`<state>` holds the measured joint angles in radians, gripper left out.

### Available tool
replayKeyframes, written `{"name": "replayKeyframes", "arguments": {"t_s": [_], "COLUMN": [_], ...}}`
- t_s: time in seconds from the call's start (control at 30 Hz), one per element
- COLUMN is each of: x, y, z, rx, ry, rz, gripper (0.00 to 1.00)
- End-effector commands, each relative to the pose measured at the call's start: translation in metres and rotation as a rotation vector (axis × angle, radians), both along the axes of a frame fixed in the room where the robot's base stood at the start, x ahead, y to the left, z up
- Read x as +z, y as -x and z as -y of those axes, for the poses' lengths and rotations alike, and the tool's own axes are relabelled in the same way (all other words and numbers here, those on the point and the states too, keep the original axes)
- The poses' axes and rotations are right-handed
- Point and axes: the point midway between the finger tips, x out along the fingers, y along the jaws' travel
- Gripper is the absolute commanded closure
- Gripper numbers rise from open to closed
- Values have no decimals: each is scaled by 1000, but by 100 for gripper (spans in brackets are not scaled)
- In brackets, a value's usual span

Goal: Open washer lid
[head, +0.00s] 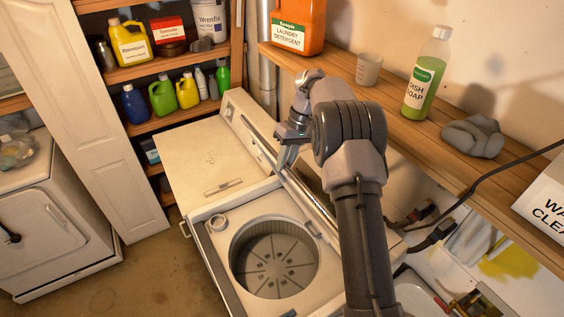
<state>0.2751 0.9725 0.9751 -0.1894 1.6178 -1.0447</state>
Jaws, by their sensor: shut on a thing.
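The top-loading washer (214,257) stands in the lower middle, with its round drum (275,262) uncovered. The washer lid (312,203) is raised, showing as a narrow, nearly edge-on strip at the right of the opening. My gripper (289,151) is at the far upper end of this strip, shut on the lid's edge. The fingertips are small and partly hidden, so the exact contact is unclear. My arm covers the area to the right of the lid.
A flat white appliance top (200,155) adjoins the washer behind. A wooden shelf (400,125) along the right wall holds a detergent jug (298,25), a cup (369,69), dish soap (426,75) and a grey cloth (473,136). A dark cable hangs beside my arm.

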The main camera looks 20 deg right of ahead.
Motion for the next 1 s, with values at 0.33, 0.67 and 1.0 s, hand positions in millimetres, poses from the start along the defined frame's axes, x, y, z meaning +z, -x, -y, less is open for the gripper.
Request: {"name": "replayKeyframes", "arguments": {"t_s": [0.33,0.67,1.0], "x": [-4,-1,74], "y": [1,0,-4], "z": [2,1,24], "rx": [1,1,-1], "ry": [5,2,4], "rz": [-5,-1,1], "gripper": [61,61,61]}}
